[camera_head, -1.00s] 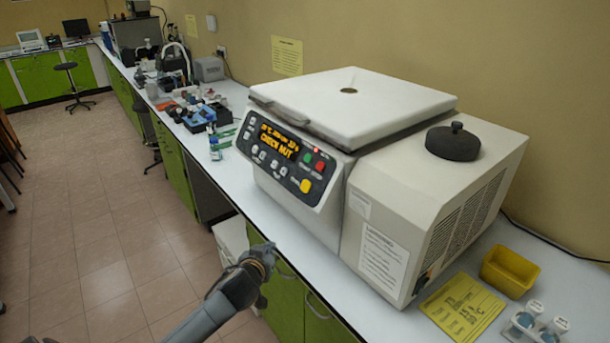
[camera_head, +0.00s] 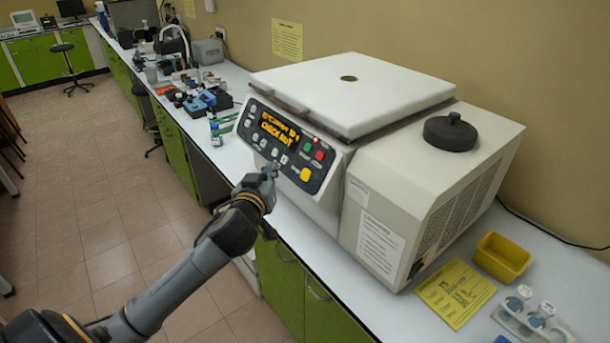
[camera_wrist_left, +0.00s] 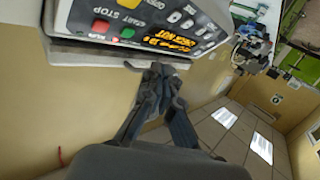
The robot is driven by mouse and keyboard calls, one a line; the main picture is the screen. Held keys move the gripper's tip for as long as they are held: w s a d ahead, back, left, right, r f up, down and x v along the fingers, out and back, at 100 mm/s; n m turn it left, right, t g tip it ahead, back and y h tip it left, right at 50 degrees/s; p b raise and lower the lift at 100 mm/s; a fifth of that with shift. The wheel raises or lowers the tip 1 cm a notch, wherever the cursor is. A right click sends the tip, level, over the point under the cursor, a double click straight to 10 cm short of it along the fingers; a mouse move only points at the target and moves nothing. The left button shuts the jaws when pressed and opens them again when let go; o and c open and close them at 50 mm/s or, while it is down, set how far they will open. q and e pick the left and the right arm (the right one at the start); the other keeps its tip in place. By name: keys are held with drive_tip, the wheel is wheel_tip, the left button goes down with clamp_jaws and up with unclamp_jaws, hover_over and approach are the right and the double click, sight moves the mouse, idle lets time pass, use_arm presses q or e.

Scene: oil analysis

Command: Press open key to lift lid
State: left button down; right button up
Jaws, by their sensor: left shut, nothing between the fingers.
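The white centrifuge (camera_head: 420,160) stands on the bench with its flat lid (camera_head: 350,92) down. Its sloped dark control panel (camera_head: 285,148) has an orange display reading "CHECK NUT", several pale keys, a green key, a red key (camera_head: 320,155) and a yellow key (camera_head: 306,174). Key labels are too small to read in the head view. My left gripper (camera_head: 269,170) is shut and empty, just in front of the panel's lower edge. In the left wrist view the shut fingertips (camera_wrist_left: 163,72) are below the panel (camera_wrist_left: 160,22), seemingly apart from it. My right gripper is not in view.
A black knob-like nut (camera_head: 451,137) sits on the centrifuge's right housing. A yellow card (camera_head: 456,292), a yellow bin (camera_head: 502,257) and a white rack with tubes (camera_head: 530,317) lie at right. Tools and bottles (camera_head: 205,103) crowd the bench behind left.

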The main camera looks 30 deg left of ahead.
sight(306, 175)
use_arm(q)
drive_tip(key=w+d+f+b, duration=0.2)
drive_tip(key=w+f+b, duration=0.2)
drive_tip(key=w, duration=0.2)
drive_tip(key=shift+w+d+f, duration=0.3)
drive_tip(key=shift+d, duration=0.05)
idle(1.0)
drive_tip(key=shift+w+d+f, duration=0.15)
drive_tip(key=shift+w+f, duration=0.05)
drive_tip(key=shift+w, duration=0.1)
